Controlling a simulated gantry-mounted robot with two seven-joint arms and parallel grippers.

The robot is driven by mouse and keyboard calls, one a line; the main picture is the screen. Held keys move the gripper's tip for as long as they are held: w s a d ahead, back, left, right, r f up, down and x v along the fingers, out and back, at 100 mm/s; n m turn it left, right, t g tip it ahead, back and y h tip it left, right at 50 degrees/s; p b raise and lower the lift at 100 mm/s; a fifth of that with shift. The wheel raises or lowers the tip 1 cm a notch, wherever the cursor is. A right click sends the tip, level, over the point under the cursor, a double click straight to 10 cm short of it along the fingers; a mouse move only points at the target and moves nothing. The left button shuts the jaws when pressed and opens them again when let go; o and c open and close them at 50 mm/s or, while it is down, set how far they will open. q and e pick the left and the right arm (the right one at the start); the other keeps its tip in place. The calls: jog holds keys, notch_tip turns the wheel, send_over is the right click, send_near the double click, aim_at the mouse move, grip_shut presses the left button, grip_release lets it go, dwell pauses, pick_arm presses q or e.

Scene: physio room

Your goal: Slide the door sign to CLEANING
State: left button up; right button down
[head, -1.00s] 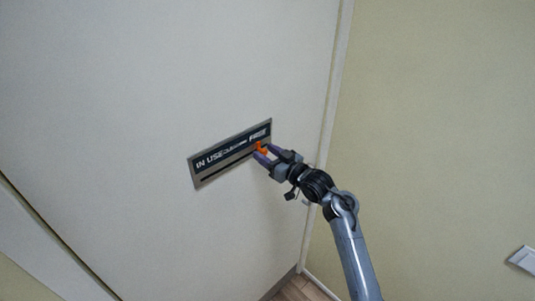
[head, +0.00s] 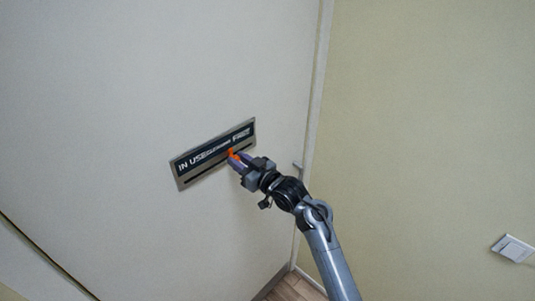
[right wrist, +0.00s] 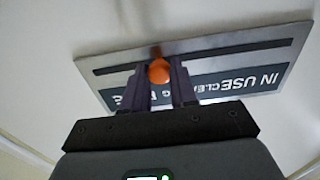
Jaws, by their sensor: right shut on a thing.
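The door sign (head: 178,178) is a metal plate with a dark strip reading IN USE, CLEANING and FREE from left to right, and a slot below. An orange knob (head: 232,154) sits in the slot, below the gap between CLEANING and FREE. My right gripper (head: 235,158) is shut on the knob, its purple fingers on either side. In the right wrist view, the sign (right wrist: 299,43) appears upside down and the orange knob (right wrist: 158,71) shows between the fingertips (right wrist: 160,80). The fingers partly hide the FREE end there. My left gripper is out of view.
The sign is fixed to a pale door (head: 100,90). A door frame (head: 316,100) and a greenish wall (head: 430,120) are to the right. A white wall switch (head: 513,248) is at the far right. The door around the sign is clear.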

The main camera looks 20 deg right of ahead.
jog(key=a, duration=0.1)
jog(key=s+a, duration=0.1)
jog(key=shift+s+a, duration=0.2)
jog(key=shift+a, duration=0.15)
jog(key=shift+s+a+f, duration=0.1)
jog(key=shift+s+a, duration=0.05)
jog(key=shift+a, duration=0.1)
jog(key=c, duration=0.9)
grip_release()
jog(key=b, duration=0.2)
send_near(221, 161)
jog(key=shift+v, duration=2.45)
